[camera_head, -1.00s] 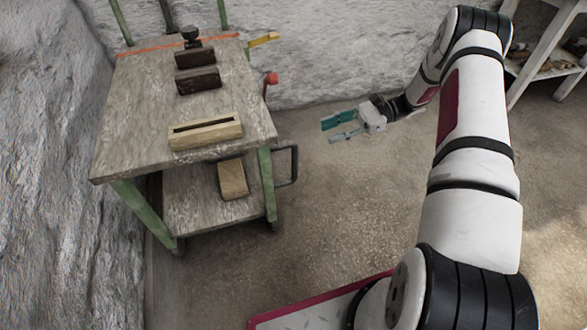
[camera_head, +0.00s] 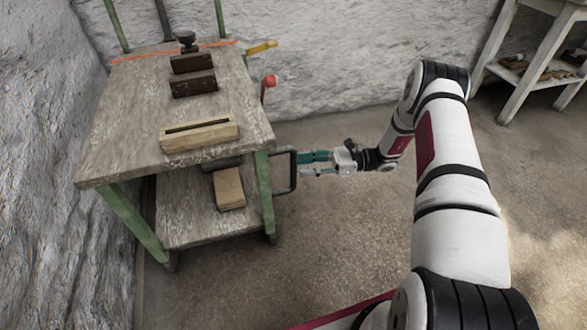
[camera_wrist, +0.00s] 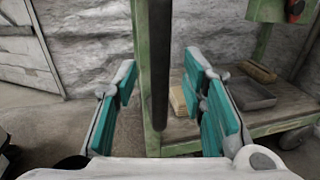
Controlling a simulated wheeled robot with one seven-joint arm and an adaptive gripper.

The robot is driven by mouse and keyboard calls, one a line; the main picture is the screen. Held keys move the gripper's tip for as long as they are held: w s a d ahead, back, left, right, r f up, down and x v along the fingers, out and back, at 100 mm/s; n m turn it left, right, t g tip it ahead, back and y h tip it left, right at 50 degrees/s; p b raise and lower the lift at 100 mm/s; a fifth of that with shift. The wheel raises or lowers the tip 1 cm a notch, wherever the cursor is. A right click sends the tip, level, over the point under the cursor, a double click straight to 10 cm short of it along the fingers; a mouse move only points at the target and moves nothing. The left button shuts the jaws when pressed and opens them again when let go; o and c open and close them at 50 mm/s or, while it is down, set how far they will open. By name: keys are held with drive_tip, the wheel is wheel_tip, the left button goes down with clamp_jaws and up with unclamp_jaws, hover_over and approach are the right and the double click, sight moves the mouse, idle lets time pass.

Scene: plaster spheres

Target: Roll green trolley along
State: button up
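The green trolley (camera_head: 125,125) stands at the left in the head view, with a worn wooden top, a lower shelf and green legs. Its dark loop handle (camera_head: 294,182) sticks out on the right side, facing my gripper (camera_head: 306,163). My gripper is open, its teal finger pads at the handle's upright bar. In the wrist view the dark handle bar (camera_wrist: 160,70) stands upright between the two open fingers of my gripper (camera_wrist: 160,80), with a gap on each side. A green leg (camera_wrist: 144,60) shows behind the bar.
Wooden blocks (camera_head: 200,136) and dark tools lie on the trolley top, and another block (camera_head: 228,188) is on the lower shelf. Rough plaster walls stand at the left and back. A pale shelf stand (camera_head: 496,60) is at the right. Floor right of the trolley is clear.

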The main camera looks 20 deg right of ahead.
sight(293, 166)
drive_tip(key=shift+w+a+b, duration=0.2)
drive_tip(key=shift+a, duration=0.85)
drive_tip(key=shift+w+a+b, duration=0.2)
drive_tip(key=shift+a, duration=0.8)
clamp_jaws()
